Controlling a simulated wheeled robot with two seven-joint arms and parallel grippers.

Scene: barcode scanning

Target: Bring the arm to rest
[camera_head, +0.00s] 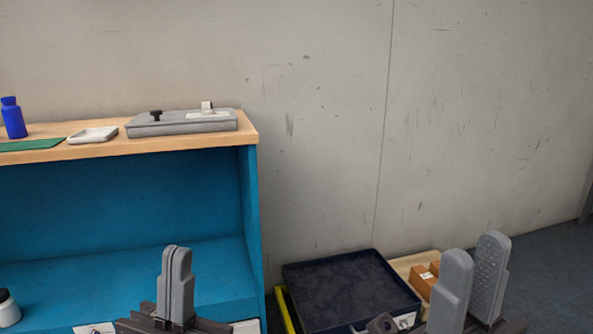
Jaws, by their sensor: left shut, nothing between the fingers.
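My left gripper (175,285) points up at the lower left, in front of the blue shelf unit. Its two fingers are pressed together with nothing between them. My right gripper (471,283) points up at the lower right, with a gap between its two fingers. I see nothing held in it. Both grippers are apart from the objects around them, as far as this view shows. Most of both arms is out of view.
The blue shelf unit (130,205) has a wooden top with a grey device (181,123), a white dish (93,135), a green mat (30,145) and a blue bottle (13,118). A dark case (350,288) and brown boxes (424,277) sit at lower right, near the wall.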

